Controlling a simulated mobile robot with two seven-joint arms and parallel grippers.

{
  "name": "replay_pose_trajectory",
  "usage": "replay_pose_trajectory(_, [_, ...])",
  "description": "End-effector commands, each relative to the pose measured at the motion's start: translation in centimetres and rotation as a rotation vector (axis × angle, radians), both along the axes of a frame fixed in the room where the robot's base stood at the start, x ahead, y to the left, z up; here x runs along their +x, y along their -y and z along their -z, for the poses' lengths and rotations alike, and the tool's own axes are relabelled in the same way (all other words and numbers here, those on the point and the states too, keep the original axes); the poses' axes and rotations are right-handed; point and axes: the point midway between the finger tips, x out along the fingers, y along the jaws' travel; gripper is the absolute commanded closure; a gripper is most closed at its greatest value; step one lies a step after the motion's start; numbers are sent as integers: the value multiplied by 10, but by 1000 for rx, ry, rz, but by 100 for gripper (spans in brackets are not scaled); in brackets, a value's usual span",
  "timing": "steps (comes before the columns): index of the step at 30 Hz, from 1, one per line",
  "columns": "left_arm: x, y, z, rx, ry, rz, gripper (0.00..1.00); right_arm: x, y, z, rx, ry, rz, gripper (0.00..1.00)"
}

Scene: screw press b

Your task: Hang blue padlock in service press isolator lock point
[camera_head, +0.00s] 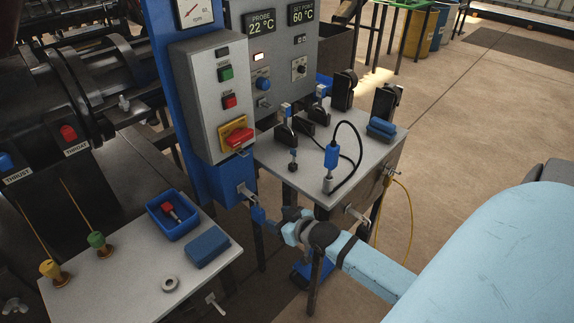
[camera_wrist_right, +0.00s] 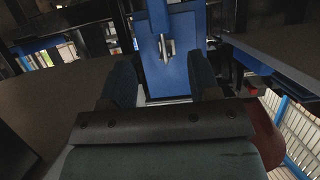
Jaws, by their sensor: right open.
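The isolator, a red handle on a yellow plate (camera_head: 237,136), is on the front of the grey control box (camera_head: 208,92). A small silvery part shows just below the handle. My right gripper (camera_head: 258,212) is below it, near a metal fitting (camera_head: 244,190) low on the blue column. In the right wrist view my open fingers (camera_wrist_right: 166,88) point at a blue surface with a metal fitting (camera_wrist_right: 167,48), and nothing is visibly clamped between them. I cannot pick out the blue padlock with certainty; a small blue piece at the fingers may be a fingertip. My left gripper is not in view.
A side table (camera_head: 362,140) behind my right gripper carries a cabled blue probe (camera_head: 331,157) and several fittings. The front-left table (camera_head: 125,290) holds a blue tray (camera_head: 172,214), a blue block (camera_head: 207,251) and a ring (camera_head: 170,283). Open floor lies right.

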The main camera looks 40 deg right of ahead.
Motion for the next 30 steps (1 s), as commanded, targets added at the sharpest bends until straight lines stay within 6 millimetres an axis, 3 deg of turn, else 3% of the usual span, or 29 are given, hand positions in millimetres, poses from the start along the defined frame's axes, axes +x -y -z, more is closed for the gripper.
replay_pose_trajectory(9, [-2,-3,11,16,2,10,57,59,-5,25,1,2,-1,44])
replay_pose_trajectory(15, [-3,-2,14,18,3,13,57,83,-7,35,0,0,0,44])
replay_pose_trajectory(28, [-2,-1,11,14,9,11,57,92,-8,39,-1,-1,-1,44])
replay_pose_trajectory(29, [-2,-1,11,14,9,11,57,92,-8,39,-1,-1,-1,46])
replay_pose_trajectory(30, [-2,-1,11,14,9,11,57,92,-8,39,-1,-1,-1,55])
